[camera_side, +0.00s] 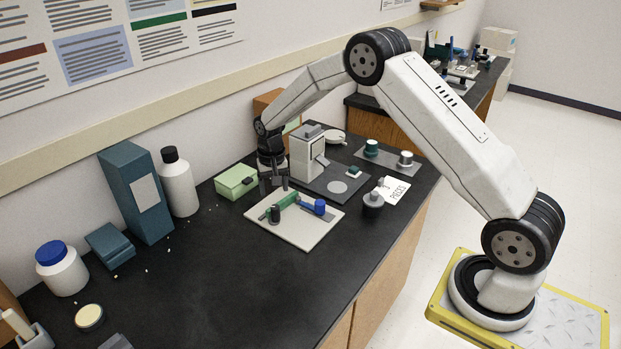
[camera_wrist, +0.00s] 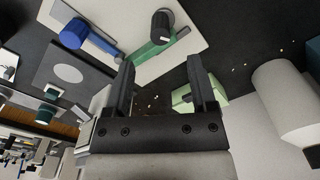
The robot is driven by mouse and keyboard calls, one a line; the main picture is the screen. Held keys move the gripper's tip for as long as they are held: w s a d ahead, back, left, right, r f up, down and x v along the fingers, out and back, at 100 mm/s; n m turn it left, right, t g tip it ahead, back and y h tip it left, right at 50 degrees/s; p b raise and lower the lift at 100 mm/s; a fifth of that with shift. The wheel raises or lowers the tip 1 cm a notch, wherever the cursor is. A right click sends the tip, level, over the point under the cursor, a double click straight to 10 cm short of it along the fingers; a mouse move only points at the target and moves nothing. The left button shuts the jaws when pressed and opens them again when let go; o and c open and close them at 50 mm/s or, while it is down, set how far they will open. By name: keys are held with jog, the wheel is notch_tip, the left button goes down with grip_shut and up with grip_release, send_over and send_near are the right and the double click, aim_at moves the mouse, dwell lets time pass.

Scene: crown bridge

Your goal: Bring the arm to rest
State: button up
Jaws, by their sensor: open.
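My gripper (camera_side: 273,182) hangs from the white arm above the black bench, just behind the back edge of a pale board. In the wrist view my gripper (camera_wrist: 160,78) shows two dark parallel fingers spread apart with nothing between them. The pale board (camera_side: 299,232) carries a green piece (camera_side: 288,199) with a dark knob (camera_side: 274,214) and a blue piece (camera_side: 319,207). In the wrist view the green piece (camera_wrist: 150,50) and blue piece (camera_wrist: 76,32) lie just beyond the fingertips, apart from them.
A light green box (camera_side: 236,182) stands left of my gripper. A grey-white press-like device (camera_side: 306,155) on a dark base stands close to its right. A tall teal box (camera_side: 136,190) and a white bottle (camera_side: 179,184) stand further left. The front-left bench top is mostly clear.

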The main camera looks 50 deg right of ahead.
jog(key=s+a+r+n, duration=0.2)
jog(key=s+r, duration=0.1)
jog(key=s, duration=0.5)
jog(key=s+a+r+n+t, duration=0.1)
jog(key=s+a+r+n, duration=0.1)
jog(key=s, duration=0.7)
jog(key=s+a+r+n+t, duration=0.1)
jog(key=s+a+r+n, duration=0.1)
jog(key=s, duration=0.6)
jog(key=shift+s+a+r+n, duration=0.35)
jog(key=shift+a+r, duration=0.45)
jog(key=shift+a, duration=0.3)
